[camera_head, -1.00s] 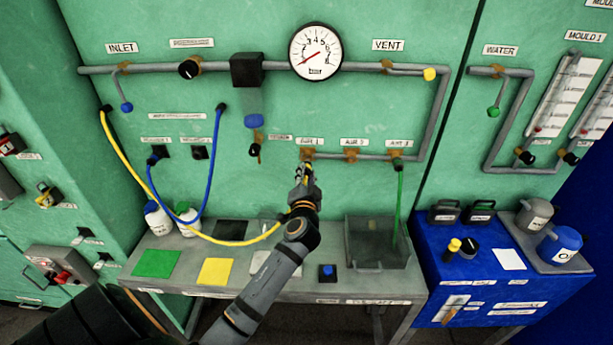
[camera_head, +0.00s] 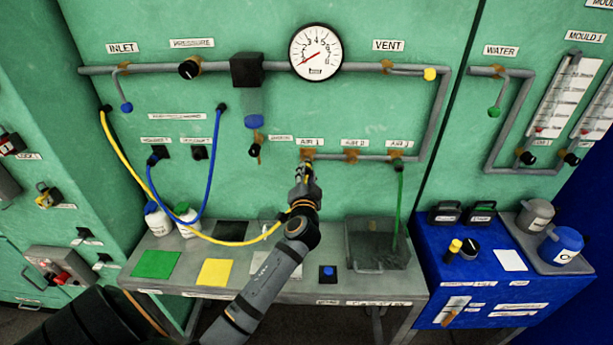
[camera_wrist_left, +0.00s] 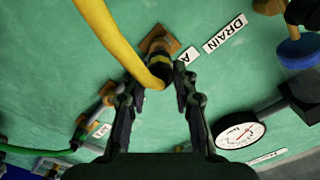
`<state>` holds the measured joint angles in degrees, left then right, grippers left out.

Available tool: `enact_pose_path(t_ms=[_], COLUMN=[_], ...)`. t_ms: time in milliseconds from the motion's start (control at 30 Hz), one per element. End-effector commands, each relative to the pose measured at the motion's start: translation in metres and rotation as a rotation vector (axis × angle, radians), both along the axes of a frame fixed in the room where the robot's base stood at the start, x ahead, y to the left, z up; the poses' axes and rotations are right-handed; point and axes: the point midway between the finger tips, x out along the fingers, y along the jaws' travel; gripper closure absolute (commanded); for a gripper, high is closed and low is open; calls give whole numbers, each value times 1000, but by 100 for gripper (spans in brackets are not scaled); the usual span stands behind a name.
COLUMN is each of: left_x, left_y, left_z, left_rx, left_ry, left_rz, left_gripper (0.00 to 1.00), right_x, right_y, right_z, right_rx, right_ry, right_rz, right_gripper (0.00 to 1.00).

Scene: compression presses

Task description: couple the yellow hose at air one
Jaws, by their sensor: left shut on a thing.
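The yellow hose (camera_head: 220,241) runs from a port on the left of the green panel, sags over the bench and rises to my left gripper (camera_head: 305,171). The gripper is shut on its end just below the brass AIR 1 fitting (camera_head: 307,155). In the left wrist view the hose (camera_wrist_left: 108,32) bends in front of the fingers (camera_wrist_left: 159,86). Its dark end with a yellow band lines up with the brass fitting (camera_wrist_left: 158,40) and appears to meet it. The hose partly hides the joint, so I cannot tell whether it is fully seated. My right gripper is not in view.
A green hose (camera_head: 400,200) hangs from the AIR 3 fitting into a grey tray (camera_head: 375,262). A blue hose (camera_head: 213,165) loops on the left. The AIR 2 fitting (camera_head: 351,156) is free. A pressure gauge (camera_head: 315,52) sits above. Bottles (camera_head: 157,219) stand on the bench.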

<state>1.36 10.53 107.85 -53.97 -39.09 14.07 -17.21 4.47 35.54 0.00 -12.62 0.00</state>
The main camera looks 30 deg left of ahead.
Motion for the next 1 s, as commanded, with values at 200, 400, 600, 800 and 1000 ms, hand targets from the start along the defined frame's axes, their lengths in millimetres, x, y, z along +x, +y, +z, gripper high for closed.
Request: enact_pose_path(t_ms=[200,400,600,800,1000], left_x=[5,9,14,18,22], left_y=[3,6,8,11,14], left_z=[0,0,0,0,0], left_rx=[1,-1,0,0,0], left_ry=[-1,-1,-2,-1,-2], left_rz=[0,0,0,-1,0], left_gripper=[100,100,100,100,100], right_x=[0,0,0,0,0], right_y=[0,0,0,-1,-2], right_z=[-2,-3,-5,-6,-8], right_rx=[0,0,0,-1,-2], right_ry=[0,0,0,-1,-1], right_rz=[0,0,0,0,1], right_gripper=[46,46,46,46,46])
